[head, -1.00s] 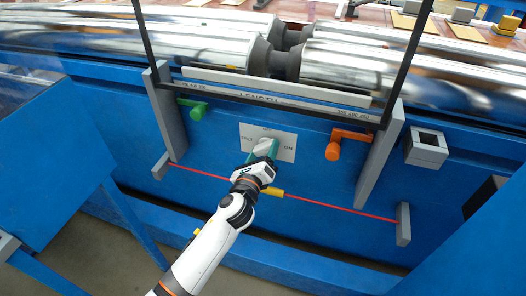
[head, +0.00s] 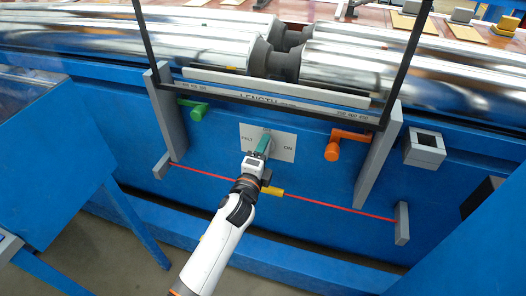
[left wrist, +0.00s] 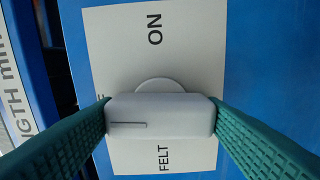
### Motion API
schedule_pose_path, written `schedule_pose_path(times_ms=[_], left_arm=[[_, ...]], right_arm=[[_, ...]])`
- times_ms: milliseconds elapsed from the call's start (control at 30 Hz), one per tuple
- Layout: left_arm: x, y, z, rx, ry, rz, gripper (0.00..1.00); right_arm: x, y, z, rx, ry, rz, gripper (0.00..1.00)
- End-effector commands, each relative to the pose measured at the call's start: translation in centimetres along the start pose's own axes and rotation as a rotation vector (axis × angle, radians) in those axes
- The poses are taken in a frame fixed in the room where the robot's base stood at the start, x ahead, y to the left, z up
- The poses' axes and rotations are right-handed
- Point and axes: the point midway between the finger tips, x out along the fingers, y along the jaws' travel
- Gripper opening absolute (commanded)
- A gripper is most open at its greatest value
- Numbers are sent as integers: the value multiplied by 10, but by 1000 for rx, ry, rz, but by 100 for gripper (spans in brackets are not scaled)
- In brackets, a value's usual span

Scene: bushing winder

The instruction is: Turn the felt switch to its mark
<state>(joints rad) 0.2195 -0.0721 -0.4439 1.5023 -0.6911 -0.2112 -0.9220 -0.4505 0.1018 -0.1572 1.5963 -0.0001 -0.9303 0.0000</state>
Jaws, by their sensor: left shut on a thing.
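The felt switch is a pale grey knob (left wrist: 160,116) on a white label plate (head: 284,146) on the blue machine front. In the left wrist view the plate (left wrist: 195,60) reads ON above the knob and FELT below it. A partly hidden letter shows at the left. The knob's long bar lies level there, with its dark line at the left end, toward the partly hidden label. My left gripper (head: 264,145) has its teal fingers (left wrist: 160,120) at both ends of the bar, shut on it. In the head view the gripper hides most of the knob. My right gripper is not in view.
A green handle (head: 196,110) is left of the plate and an orange handle (head: 340,145) right of it. A red line (head: 330,205) with a yellow piece (head: 273,191) runs below. Grey uprights (head: 378,155) and a black frame (head: 270,98) stand around, with shiny rollers (head: 365,72) above.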

Motion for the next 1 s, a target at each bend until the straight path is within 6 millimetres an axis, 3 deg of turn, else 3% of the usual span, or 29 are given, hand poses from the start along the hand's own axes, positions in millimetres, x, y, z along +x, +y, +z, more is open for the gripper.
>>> schedule_pose_path(times_ms=[700,733,800,867,1000], left_arm=[[0,-2,0,-82,0,-4,41],[-1,-2,0,-82,0,-4,65],[0,-2,0,-81,0,-4,77],[0,-2,0,-80,0,-4,85],[0,-1,0,-79,0,-2,85]], right_arm=[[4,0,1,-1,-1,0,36],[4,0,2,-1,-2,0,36],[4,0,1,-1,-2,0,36],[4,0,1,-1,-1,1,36],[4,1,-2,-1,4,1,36]])
